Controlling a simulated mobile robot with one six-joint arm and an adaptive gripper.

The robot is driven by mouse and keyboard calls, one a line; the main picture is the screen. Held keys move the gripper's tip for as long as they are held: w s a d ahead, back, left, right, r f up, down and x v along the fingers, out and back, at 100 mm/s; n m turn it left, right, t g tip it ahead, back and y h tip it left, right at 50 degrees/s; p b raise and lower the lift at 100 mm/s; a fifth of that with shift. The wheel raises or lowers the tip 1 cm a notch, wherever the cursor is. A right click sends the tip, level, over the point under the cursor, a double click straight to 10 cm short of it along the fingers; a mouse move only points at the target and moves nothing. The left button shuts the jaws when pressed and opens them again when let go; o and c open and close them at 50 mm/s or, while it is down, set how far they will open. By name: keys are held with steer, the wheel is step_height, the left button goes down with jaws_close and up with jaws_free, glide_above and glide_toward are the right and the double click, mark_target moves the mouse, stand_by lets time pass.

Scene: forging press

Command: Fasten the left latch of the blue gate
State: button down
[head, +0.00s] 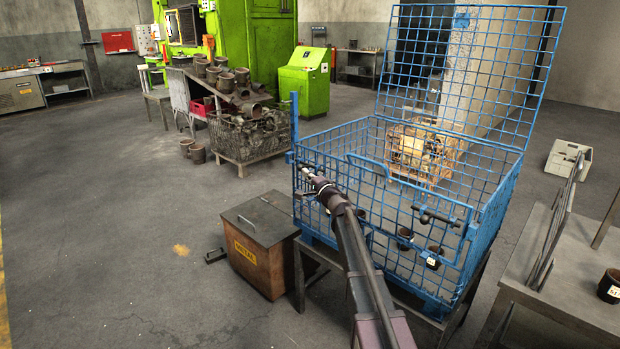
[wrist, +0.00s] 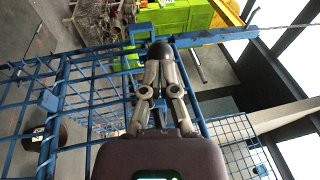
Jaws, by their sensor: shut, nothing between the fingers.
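The blue gate (head: 398,205) is the mesh front of a blue wire cage and stands upright. Its right latch (head: 437,216) is a dark bar with a knob. My gripper (head: 309,174) is at the gate's left upper corner, where the left latch is mostly hidden behind it. In the wrist view my gripper (wrist: 160,55) has its fingers together, with nothing held between them. A dark round knob (wrist: 161,48) shows right at the fingertips; it looks like part of the left latch. I cannot tell whether they touch, or how the latch is set.
The cage's mesh lid (head: 470,60) stands open at the back. Several dark cups, one of them (head: 405,238), sit inside the cage. A brown metal box (head: 262,245) stands left of it. A grey table (head: 560,290) is at right. The floor at left is clear.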

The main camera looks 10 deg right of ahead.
steer(key=shift+w+a, duration=0.1)
stand_by(0.3)
steer(key=shift+w+a+r, duration=0.1)
steer(key=shift+w+a, duration=0.6)
steer(key=shift+w, duration=0.25)
steer(key=shift+w+a, duration=0.65)
steer(key=shift+w, duration=0.25)
steer(key=shift+s, duration=0.1)
steer(key=shift+s+d+f, duration=0.25)
steer(key=shift+s, duration=0.25)
steer(key=b+v, duration=0.2)
steer(key=v, duration=1.1)
steer(key=shift+r+b, duration=0.15)
steer(key=shift+b, duration=0.15)
